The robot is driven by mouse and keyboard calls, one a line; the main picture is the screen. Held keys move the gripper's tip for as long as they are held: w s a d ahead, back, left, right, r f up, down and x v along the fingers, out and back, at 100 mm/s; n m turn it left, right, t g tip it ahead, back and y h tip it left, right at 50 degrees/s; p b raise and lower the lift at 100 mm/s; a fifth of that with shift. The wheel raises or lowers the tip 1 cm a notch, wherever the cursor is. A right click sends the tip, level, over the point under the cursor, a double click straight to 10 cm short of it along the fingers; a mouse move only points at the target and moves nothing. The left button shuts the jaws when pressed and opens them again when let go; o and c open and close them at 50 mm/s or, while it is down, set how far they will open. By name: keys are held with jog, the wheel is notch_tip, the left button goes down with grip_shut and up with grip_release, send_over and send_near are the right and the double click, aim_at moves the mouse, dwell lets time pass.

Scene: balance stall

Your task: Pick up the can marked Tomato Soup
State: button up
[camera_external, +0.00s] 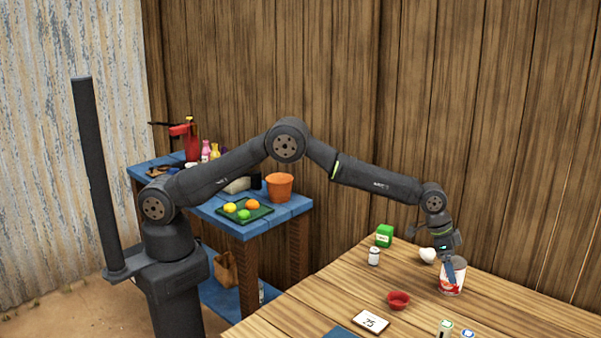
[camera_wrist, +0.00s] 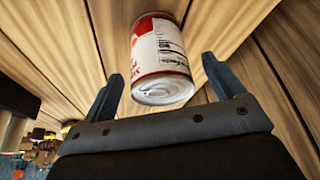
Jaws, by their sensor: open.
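A red and white can (camera_external: 453,275) stands on the wooden table near its back right part in the external view. In the wrist view the can (camera_wrist: 160,62) shows its silver end and part of a label; the full name on it cannot be read. My gripper (camera_external: 451,268) is at the can in the external view and hides part of it. In the wrist view the two fingers of my gripper (camera_wrist: 163,78) are apart, with the can's near end between and just beyond them. I cannot tell whether either finger touches the can.
On the wooden table (camera_external: 330,295) are a white rounded object (camera_external: 428,254), a green box (camera_external: 384,235), a small white can (camera_external: 374,256), a red bowl (camera_external: 398,300) and a card reading 25 (camera_external: 371,321). Small containers (camera_external: 445,328) stand at the front. A wooden wall is behind.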

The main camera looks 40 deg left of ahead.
jog(key=shift+x, duration=1.25)
jog(key=shift+c, duration=0.2)
jog(key=c, duration=1.3)
jog(key=shift+o, duration=0.2)
jog(key=shift+r, duration=0.15)
